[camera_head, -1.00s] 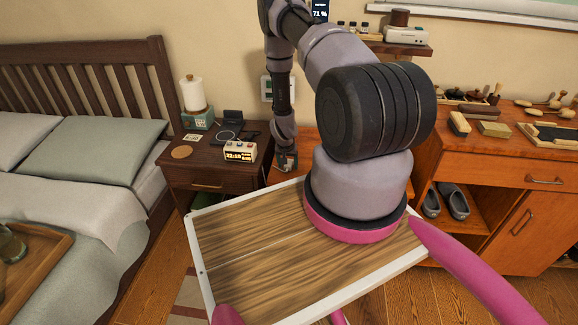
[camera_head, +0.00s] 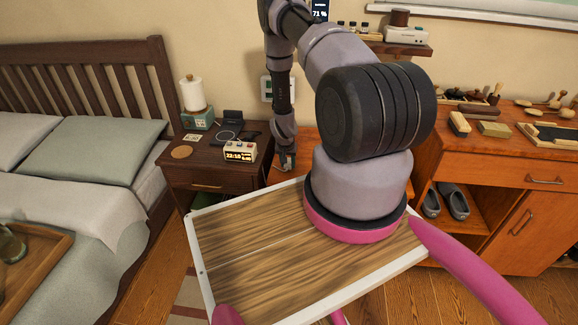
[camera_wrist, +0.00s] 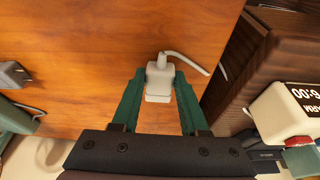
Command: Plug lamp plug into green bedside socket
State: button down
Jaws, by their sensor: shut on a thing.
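My gripper (camera_wrist: 160,76) has its two green fingers on either side of a pale plug (camera_wrist: 159,82), and is shut on it. A pale cord runs from the plug's far end to the right over the orange wood surface. In the head view my gripper (camera_head: 287,163) is small, low beside the nightstand's right side; the plug cannot be made out there. A pale wall plate with a dark greenish part (camera_head: 265,88) shows on the wall, partly hidden by my arm. I cannot tell for sure that it is the green bedside socket.
The dark nightstand (camera_head: 207,185) carries a clock (camera_head: 240,152), a tissue-roll holder and a charging pad. The clock also shows close at right in the wrist view (camera_wrist: 280,112). A grey plug-like piece (camera_wrist: 13,74) lies at left there. An orange cabinet stands at right.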

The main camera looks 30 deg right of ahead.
aim_at(288, 164)
jog(key=shift+r, duration=2.7)
